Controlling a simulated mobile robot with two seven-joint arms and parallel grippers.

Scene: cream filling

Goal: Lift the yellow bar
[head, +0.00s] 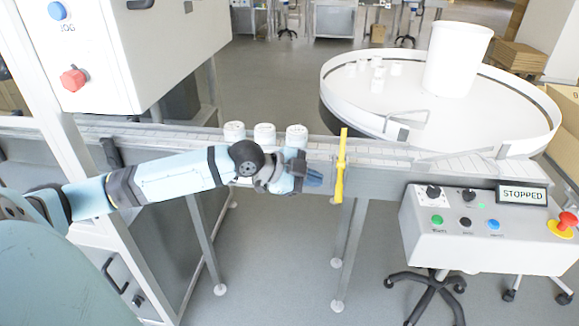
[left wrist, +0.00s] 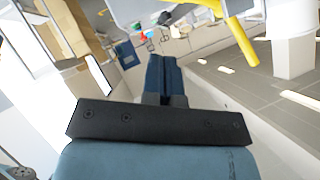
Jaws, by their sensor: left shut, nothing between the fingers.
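The yellow bar (head: 341,165) stands across the front side of the conveyor in the head view, near the middle. It also shows at the upper right of the left wrist view (left wrist: 238,42). My left gripper (head: 314,178) is just left of the bar, pointing right, with a small gap that looks clear. Its blue fingers (left wrist: 161,75) are together and empty in the left wrist view. My right gripper is in neither view.
Three white jars (head: 264,134) stand on the conveyor (head: 385,158) behind my left arm. A round white table (head: 400,88) with a big white bin (head: 457,58) is behind. A control box (head: 480,236) with buttons and a "STOPPED" display (head: 522,195) is at the right.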

